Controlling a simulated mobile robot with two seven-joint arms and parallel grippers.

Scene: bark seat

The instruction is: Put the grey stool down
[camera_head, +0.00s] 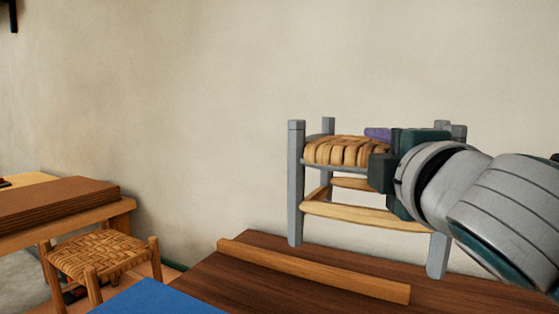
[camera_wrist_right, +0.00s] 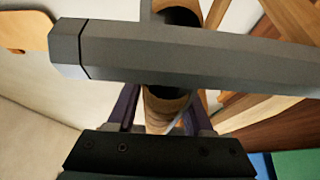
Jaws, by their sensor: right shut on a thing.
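The grey stool (camera_head: 295,185) has grey legs, pale wooden rungs and a part-woven bark seat (camera_head: 345,151). It is upright over the dark wooden tabletop (camera_head: 240,282). I cannot tell whether its feet touch the top. My right gripper (camera_head: 378,155) is shut on the stool at the seat, and the arm hides its right part. In the right wrist view, the purple fingers (camera_wrist_right: 156,118) are on either side of a brown wrapped part of the stool, and a grey bar of the stool (camera_wrist_right: 190,58) crosses in front. My left gripper is not in view.
A wooden strip (camera_head: 310,270) lies along the tabletop in front of the stool. A blue surface (camera_head: 158,298) is at the bottom. A woven wooden stool (camera_head: 100,253) and a bench with brown sheets (camera_head: 55,212) are at left. A plain wall is behind.

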